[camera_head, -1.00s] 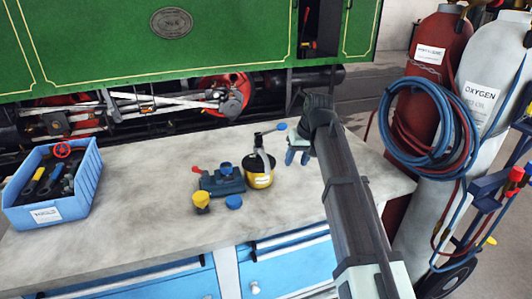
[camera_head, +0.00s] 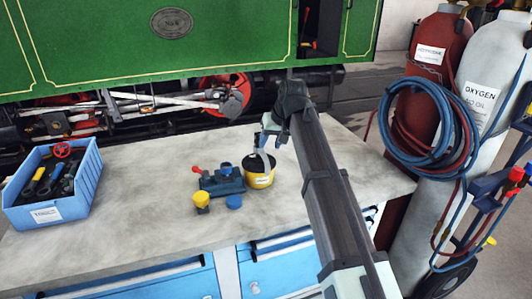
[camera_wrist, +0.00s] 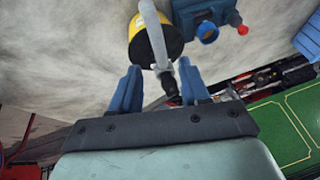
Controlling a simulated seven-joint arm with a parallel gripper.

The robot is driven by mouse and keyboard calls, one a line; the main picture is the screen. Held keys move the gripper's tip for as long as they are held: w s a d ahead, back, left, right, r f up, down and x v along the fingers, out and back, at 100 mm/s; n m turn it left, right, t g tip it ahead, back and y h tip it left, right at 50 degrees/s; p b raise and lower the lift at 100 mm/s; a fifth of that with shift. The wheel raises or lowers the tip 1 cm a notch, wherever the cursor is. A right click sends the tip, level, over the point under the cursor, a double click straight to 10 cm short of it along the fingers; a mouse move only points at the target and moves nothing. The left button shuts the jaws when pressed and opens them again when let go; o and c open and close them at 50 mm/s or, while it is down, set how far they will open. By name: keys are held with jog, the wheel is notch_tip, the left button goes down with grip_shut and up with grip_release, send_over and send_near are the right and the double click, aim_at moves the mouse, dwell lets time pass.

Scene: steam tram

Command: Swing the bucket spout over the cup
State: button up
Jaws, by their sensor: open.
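The yellow bucket (camera_head: 259,176) stands on the bench. A grey bar (camera_head: 264,158) rises from it. In the wrist view, the bucket (camera_wrist: 157,45) is ahead of my gripper and the grey bar (camera_wrist: 158,40) runs toward me, ending in a dark tip (camera_wrist: 170,84). My gripper (camera_wrist: 159,85) is open, with its two blue fingers on either side of that tip; contact cannot be told. In the head view, my gripper (camera_head: 267,130) is above the bucket. A small yellow cup-like piece (camera_head: 201,199) stands to the left of the bucket.
A dark blue block (camera_head: 223,183) with a red knob (camera_head: 197,170) stands left of the bucket. A blue round piece (camera_head: 234,202) lies in front. A blue tool bin (camera_head: 75,205) is at the left. Gas cylinders (camera_head: 482,110) stand right. The bench between bin and block is clear.

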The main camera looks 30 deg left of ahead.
aim_at(265, 155)
jog(key=shift+x, duration=3)
grip_shut()
